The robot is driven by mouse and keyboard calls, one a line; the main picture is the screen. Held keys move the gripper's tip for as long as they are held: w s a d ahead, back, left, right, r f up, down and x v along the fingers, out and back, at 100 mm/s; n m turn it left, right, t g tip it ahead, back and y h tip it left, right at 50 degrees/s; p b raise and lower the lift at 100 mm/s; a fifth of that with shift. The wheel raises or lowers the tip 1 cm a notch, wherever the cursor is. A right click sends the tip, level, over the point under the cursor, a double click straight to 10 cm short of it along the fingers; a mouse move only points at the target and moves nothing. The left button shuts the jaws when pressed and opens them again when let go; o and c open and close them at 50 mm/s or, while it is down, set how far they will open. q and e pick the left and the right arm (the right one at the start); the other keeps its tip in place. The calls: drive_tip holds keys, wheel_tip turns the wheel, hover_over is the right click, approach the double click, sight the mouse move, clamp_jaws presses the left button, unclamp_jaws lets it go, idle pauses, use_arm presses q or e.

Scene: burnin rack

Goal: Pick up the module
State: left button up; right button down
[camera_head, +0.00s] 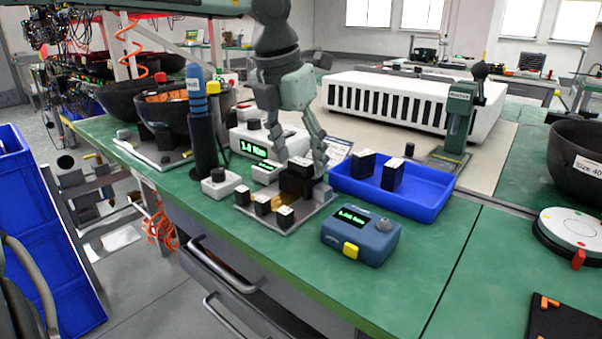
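My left gripper (303,167) comes down from above. Its two fingers are spread apart, with the tips at the top of a black block, which looks like the module (297,184). The block sits on a grey fixture plate (251,213) on the green bench. Whether the fingers touch the block cannot be made out. Two more upright black blocks (363,164) (392,175) stand in a blue tray (425,208) right of the gripper. My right gripper is not in view.
A blue meter with a green display (371,247) stands in front of the tray. A blue-and-black cylindrical tool (200,125) stands left. A white slotted rack (385,100) is behind.

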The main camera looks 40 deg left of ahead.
use_arm(q)
drive_tip(key=c, duration=1.2)
